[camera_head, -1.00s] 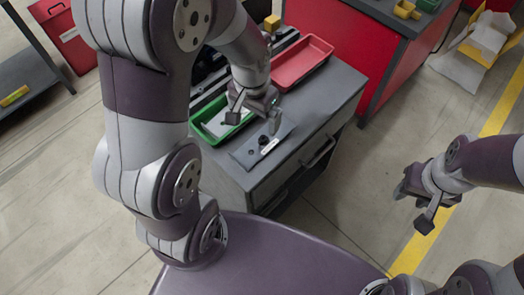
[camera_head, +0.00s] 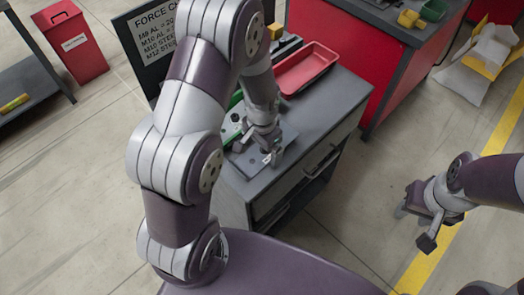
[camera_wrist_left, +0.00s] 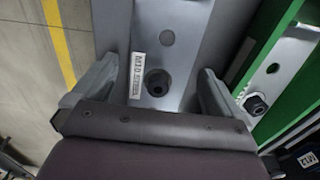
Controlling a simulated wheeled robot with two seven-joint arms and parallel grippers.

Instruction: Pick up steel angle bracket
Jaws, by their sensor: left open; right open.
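A grey metal part, apparently the steel angle bracket (camera_wrist_left: 182,20), lies in the left wrist view with a round hole, a dark bolt (camera_wrist_left: 157,82) and a white label reading M10. My left gripper (camera_wrist_left: 155,92) is open, with one finger on each side of this part. Whether the fingers touch it cannot be told. My right gripper (camera_head: 420,217) is open and empty above the floor at the right.
A green tray (camera_wrist_left: 273,40) holding another grey part with a bolt (camera_wrist_left: 255,104) is close beside the right finger in the left wrist view. A red tray (camera_head: 308,70) sits further back on the grey cabinet (camera_head: 335,92). A sign board (camera_head: 152,35) stands behind my left arm.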

